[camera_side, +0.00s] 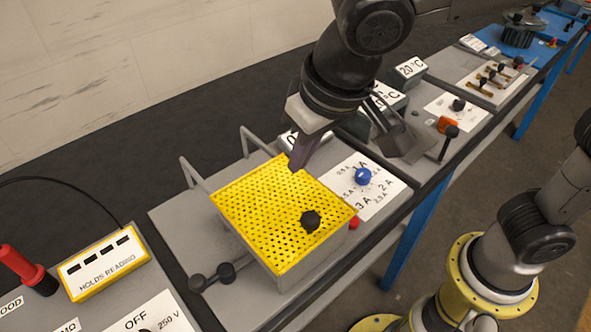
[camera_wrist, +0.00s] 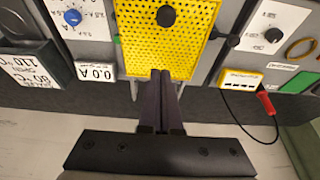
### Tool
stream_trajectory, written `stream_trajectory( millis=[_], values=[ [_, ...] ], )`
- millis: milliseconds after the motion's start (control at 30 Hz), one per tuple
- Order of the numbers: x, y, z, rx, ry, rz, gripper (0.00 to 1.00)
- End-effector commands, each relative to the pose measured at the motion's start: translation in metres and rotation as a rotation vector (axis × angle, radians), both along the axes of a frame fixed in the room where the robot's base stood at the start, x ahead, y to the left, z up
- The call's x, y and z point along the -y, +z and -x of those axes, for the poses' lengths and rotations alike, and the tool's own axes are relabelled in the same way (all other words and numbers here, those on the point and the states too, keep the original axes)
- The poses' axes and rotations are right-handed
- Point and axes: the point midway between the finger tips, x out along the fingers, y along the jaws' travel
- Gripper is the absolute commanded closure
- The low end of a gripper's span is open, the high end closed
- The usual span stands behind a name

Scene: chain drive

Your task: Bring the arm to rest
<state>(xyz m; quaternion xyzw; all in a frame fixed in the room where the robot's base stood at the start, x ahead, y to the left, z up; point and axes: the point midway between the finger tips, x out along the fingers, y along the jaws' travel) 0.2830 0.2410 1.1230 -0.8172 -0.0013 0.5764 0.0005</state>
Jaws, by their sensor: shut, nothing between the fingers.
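My gripper (camera_side: 296,166) is shut and empty, its two dark fingers pointing down over the far edge of a yellow perforated cover (camera_side: 262,208). The fingers look to be above the cover; the exact gap cannot be told. In the wrist view the closed fingertips (camera_wrist: 161,73) lie side by side at the near edge of the yellow cover (camera_wrist: 138,48). The cover lies flat on a grey box and carries a black knob (camera_side: 310,220), which stands apart from my fingers.
Beside the cover are a grey lever with black balls (camera_side: 212,278), a blue dial (camera_side: 363,176) on a white panel, a yellow display box (camera_side: 104,265) and a red-handled probe (camera_side: 22,265). More panels and switches line the bench to the back right. Dark floor lies behind the bench.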

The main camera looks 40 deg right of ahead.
Motion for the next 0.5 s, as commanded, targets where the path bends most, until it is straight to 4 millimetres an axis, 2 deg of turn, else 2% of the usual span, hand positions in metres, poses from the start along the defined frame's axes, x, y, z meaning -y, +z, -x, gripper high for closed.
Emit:
stream_trajectory(
  millis=[167, 267, 367, 500],
  values=[
    [0.004, 0.011, 0.001, 0.001, -0.013, 0.0, 1.0],
    [0.023, 0.023, -0.01, 0.021, -0.071, -0.022, 1.0],
    [0.067, 0.039, -0.018, 0.052, -0.183, -0.057, 1.0],
    [0.144, 0.049, -0.004, 0.085, -0.336, -0.105, 1.0]
  ],
)
